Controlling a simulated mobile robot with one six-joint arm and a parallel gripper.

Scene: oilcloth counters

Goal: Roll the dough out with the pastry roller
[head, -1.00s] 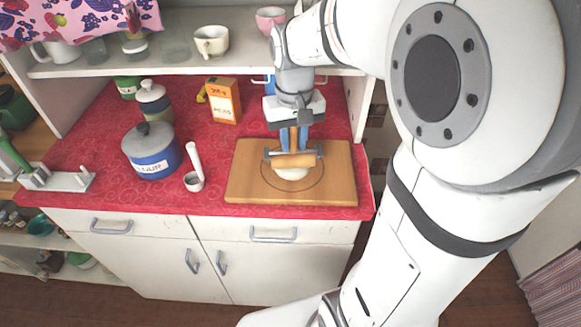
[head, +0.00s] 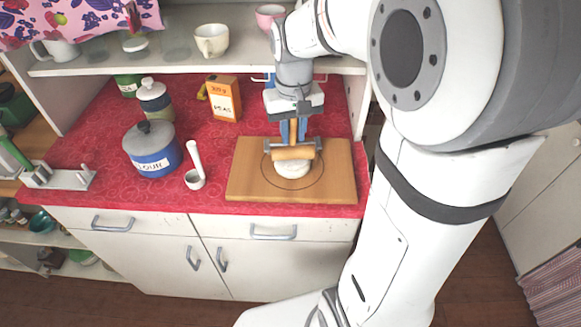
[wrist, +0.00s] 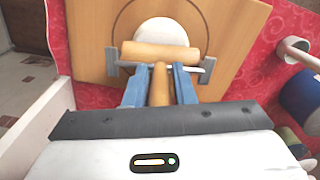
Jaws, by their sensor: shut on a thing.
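The pastry roller (head: 292,153) is a wooden cylinder on a metal frame with a wooden handle. My gripper (head: 293,132) is shut on the handle, which also shows between the blue fingers in the wrist view (wrist: 160,86). The pale round dough (head: 293,170) lies on the wooden board (head: 240,185), inside a drawn circle. The roller is over the dough's far edge and hides part of it. In the wrist view the roller's cylinder (wrist: 158,57) overlaps the dough (wrist: 161,32); I cannot tell whether they touch.
An orange box (head: 224,98) stands behind. A shelf with cups (head: 211,40) overhangs the back. The red counter's front edge is close to the board.

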